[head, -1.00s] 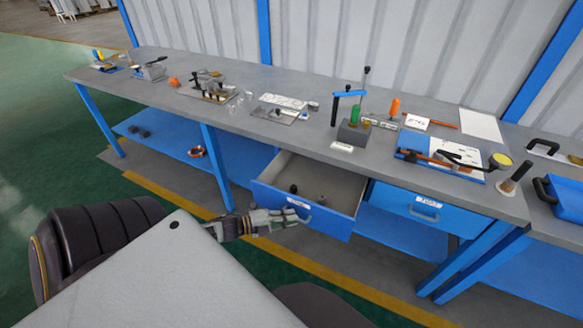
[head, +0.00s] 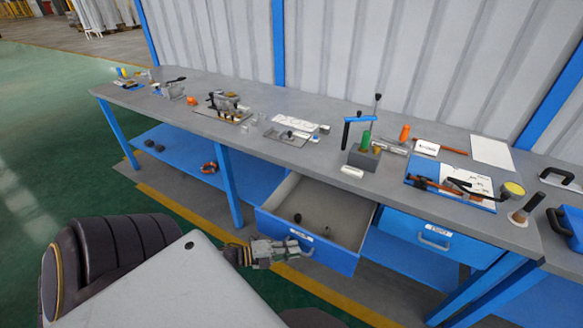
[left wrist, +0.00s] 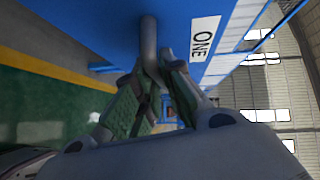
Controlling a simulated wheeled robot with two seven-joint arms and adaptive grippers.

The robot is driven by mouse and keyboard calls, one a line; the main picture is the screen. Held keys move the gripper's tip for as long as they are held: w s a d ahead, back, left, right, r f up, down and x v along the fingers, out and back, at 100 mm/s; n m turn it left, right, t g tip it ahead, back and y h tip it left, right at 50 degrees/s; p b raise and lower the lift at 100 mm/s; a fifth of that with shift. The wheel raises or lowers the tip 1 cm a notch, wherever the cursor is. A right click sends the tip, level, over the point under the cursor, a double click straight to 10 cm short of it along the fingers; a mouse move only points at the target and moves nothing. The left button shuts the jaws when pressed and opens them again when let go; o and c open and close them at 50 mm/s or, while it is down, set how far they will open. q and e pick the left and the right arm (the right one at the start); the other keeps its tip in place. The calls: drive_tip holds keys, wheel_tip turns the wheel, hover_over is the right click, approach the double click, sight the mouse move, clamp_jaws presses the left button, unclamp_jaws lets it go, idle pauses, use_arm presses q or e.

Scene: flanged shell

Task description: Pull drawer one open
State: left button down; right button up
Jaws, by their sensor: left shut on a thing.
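Drawer one (head: 335,257), a blue-fronted drawer with a grey inside, stands pulled out from under the workbench. Its label "ONE" (left wrist: 204,38) shows in the left wrist view. My left gripper (head: 292,249) is at the drawer's front, shut on its grey bar handle (left wrist: 149,42). In the left wrist view, the fingers (left wrist: 157,68) sit on either side of the handle. Some small dark objects (head: 298,218) lie inside the drawer. My right gripper is not in view.
A second blue drawer (head: 470,247) to the right is closed. The grey workbench top (head: 235,147) carries tools and parts. A blue lower shelf (head: 175,150) and blue legs stand below. Green floor with a yellow line lies in front.

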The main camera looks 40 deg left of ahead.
use_arm(q)
drive_tip(key=c, duration=1.6)
unclamp_jaws()
drive_tip(key=shift+f, duration=0.1)
drive_tip(key=shift+o, duration=0.4)
drive_tip(key=v, duration=1.2)
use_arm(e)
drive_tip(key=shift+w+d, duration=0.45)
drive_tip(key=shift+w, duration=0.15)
use_arm(q)
drive_tip(key=shift+n, duration=0.3)
